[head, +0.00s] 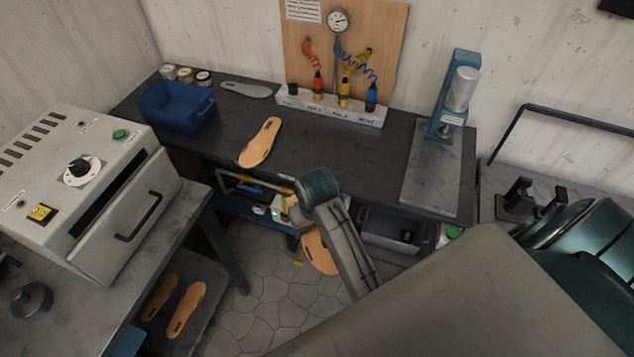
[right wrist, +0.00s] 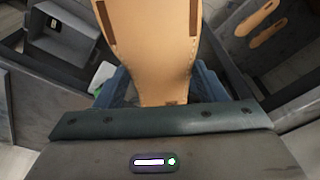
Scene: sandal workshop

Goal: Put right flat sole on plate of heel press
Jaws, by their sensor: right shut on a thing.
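The tan flat sole (head: 318,252) is held by my right gripper (head: 297,212) in front of the workbench, partly hidden behind my right arm. In the right wrist view the sole (right wrist: 150,45) stands out between the two blue fingers of the gripper (right wrist: 158,92), which are shut on its narrow end. The blue heel press (head: 455,100) stands at the bench's right end. Its grey plate (head: 425,175) is bare and apart from the sole. Another tan sole (head: 260,143) lies on the bench. My left gripper is not in view.
A blue bin (head: 178,108), a grey insole (head: 246,89) and a tool holder (head: 332,108) stand along the bench's back. An oven-like machine (head: 95,190) is at left. Two tan soles (head: 186,309) lie low beneath it. A grey drawer (head: 390,232) is under the bench.

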